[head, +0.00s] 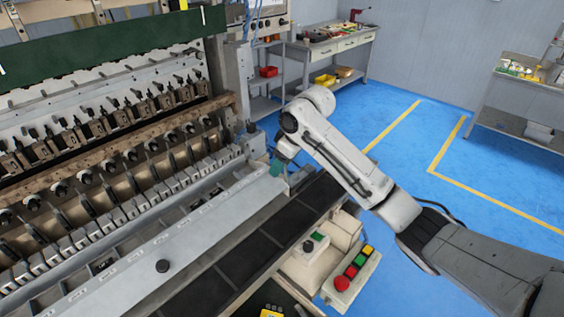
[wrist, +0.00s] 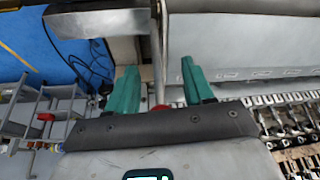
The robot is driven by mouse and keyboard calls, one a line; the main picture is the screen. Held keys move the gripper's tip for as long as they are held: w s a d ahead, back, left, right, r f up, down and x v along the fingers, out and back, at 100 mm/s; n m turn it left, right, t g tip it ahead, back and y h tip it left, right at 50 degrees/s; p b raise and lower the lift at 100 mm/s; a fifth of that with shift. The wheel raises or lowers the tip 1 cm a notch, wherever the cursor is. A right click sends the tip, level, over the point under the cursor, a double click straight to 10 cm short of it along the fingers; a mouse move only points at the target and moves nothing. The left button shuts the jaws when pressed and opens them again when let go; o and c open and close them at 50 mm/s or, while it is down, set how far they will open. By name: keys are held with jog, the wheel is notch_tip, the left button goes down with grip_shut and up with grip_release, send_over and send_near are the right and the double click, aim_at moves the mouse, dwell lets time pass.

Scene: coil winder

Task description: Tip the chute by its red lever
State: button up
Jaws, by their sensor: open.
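My gripper (wrist: 158,64) is open, with its two teal fingers spread apart. In the head view my gripper (head: 277,168) is at the far right end of the machine's long grey panel. A red part (wrist: 160,107), probably the lever's knob, shows between the fingers close to the palm, partly hidden by the gripper's dark edge. A thin metal rod (wrist: 157,55) runs up from it between the fingers. I cannot tell whether a finger touches it. The smooth grey panel (head: 170,235), which looks like the chute, also fills the upper right of the wrist view (wrist: 225,40). The lever is hidden in the head view.
The coil winder's rows of spindles (head: 110,165) stand left of the panel. A dark belt (head: 240,260) runs along its right side. A control box (head: 352,272) with coloured buttons stands near the front. Blue floor (head: 440,130) lies open beyond my arm.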

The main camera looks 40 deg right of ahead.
grip_shut()
dwell(0.3)
